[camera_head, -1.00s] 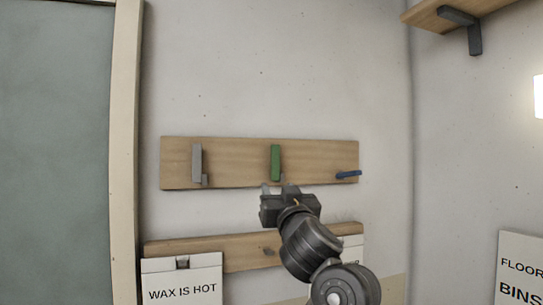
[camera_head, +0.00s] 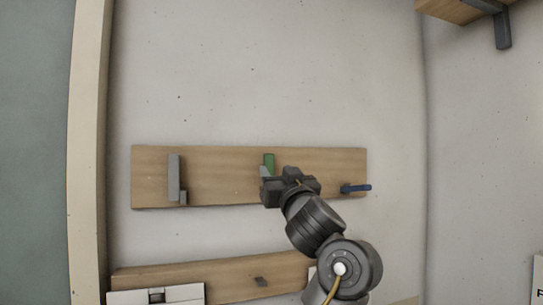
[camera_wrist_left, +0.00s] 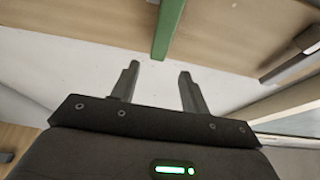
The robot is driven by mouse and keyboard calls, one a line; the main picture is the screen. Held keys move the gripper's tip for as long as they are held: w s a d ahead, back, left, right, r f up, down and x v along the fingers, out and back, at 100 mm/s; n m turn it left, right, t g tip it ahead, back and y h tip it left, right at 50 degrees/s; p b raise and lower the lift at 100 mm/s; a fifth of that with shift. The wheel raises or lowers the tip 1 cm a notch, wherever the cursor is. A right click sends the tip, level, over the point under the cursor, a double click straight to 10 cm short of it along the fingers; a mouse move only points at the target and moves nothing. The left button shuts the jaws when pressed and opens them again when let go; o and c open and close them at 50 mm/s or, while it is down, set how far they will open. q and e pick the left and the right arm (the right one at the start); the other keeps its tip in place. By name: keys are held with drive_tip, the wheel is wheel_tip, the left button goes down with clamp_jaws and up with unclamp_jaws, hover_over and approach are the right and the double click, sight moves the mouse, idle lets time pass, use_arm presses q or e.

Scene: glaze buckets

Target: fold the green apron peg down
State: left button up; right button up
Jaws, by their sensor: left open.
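The green apron peg (camera_head: 269,159) stands upright on the middle of the upper wooden board (camera_head: 225,190) on the wall. Its lower part is hidden behind my left gripper (camera_head: 272,172) in the head view. My left gripper is open and empty, at the peg's lower part. In the left wrist view the green peg (camera_wrist_left: 168,28) hangs into the picture from the top, and its end lies just beyond the gap between the fingertips (camera_wrist_left: 159,70). I see no clear contact. My right gripper is out of view.
A grey peg (camera_head: 174,177) is upright on the board's left, and a blue peg (camera_head: 356,188) sticks out at its right. A bracketed shelf (camera_head: 460,10) is at upper right.

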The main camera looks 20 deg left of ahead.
sight(270, 161)
use_arm(q)
drive_tip(key=p+x, duration=0.2)
drive_tip(key=x, duration=0.3)
drive_tip(key=shift+w+d, duration=0.1)
drive_tip(key=shift+w+r+p, duration=0.1)
drive_tip(key=shift+w+p, duration=0.15)
drive_tip(key=shift+p, duration=0.15)
drive_tip(key=shift+w+a, duration=0.2)
drive_tip(key=shift+a, duration=0.1)
drive_tip(key=shift+w+h, duration=0.1)
drive_tip(key=shift+h, duration=0.2)
clamp_jaws()
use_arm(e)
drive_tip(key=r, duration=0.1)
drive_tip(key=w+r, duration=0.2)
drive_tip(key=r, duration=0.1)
